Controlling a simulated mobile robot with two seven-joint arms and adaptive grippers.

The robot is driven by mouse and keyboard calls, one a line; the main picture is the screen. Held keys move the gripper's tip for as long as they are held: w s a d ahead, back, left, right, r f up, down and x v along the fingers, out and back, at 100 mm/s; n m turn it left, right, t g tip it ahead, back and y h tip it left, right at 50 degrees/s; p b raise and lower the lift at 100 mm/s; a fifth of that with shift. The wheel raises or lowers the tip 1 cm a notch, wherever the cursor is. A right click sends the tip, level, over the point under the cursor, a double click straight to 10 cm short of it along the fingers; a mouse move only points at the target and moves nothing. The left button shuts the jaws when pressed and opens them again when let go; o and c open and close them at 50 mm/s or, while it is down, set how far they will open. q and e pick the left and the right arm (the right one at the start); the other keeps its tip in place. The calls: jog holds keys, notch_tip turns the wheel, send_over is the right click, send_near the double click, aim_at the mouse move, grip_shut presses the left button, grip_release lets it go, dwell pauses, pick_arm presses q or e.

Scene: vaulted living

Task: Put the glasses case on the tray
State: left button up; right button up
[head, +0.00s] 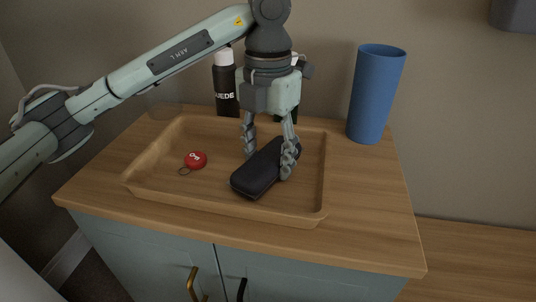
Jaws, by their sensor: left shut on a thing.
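The glasses case (257,178) is a dark, rounded, elongated box. It is in the wooden tray (160,199), right of the tray's middle, lying at a slant. My left gripper (270,158) points down from above with its fingers on either side of the case, shut on it. Whether the case rests fully on the tray floor or is slightly above it, I cannot tell. The far end of the case is partly hidden by a finger. My right gripper is not in view.
A red round tag with a ring (195,160) lies in the tray at left. A dark bottle with a white cap (225,88) stands behind the tray, with another item partly hidden behind my gripper. A tall blue cup (376,94) stands at the back right. The cabinet top's right side is clear.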

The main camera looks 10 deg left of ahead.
pick_arm(q)
jog(key=shift+f, duration=0.1)
jog(key=shift+f, duration=0.1)
jog(key=o, duration=1.1)
jog(key=shift+o, duration=0.5)
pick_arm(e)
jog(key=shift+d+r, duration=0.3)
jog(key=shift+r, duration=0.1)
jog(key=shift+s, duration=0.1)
